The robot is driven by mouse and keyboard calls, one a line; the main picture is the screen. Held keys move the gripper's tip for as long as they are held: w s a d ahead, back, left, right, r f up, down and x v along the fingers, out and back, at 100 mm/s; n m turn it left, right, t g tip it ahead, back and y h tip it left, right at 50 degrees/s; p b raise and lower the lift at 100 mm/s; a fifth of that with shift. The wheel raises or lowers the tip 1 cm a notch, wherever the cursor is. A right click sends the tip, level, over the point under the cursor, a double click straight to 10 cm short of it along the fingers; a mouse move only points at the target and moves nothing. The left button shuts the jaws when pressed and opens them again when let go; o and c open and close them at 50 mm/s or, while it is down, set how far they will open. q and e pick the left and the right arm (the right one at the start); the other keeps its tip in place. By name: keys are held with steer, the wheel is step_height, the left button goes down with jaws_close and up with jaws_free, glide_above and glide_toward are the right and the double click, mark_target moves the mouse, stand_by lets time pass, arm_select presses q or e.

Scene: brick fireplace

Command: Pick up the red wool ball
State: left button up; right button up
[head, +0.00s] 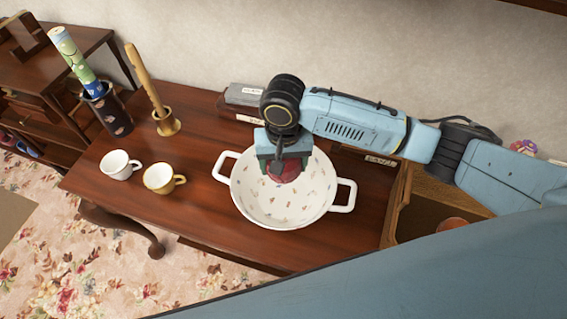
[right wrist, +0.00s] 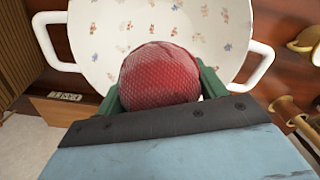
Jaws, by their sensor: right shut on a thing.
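The red wool ball (right wrist: 160,75) is held between the green fingers of my right gripper (right wrist: 160,92) in the right wrist view. In the head view a red part of the ball (head: 286,170) shows below my right gripper (head: 284,162), over the white bowl. The bowl (head: 262,205) has two handles and small printed patterns, and stands on the wooden table. Whether the ball touches the bowl cannot be told. My left gripper is not in view.
Two white cups, one plain (head: 118,166) and one gold-trimmed (head: 160,178), stand left of the bowl on the table (head: 205,215). A dark vase (head: 110,112) and a brass holder (head: 166,124) stand behind them. A wooden box (head: 425,205) is at right.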

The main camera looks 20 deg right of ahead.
steer(key=shift+r+p, duration=1.3)
steer(key=shift+r, duration=0.2)
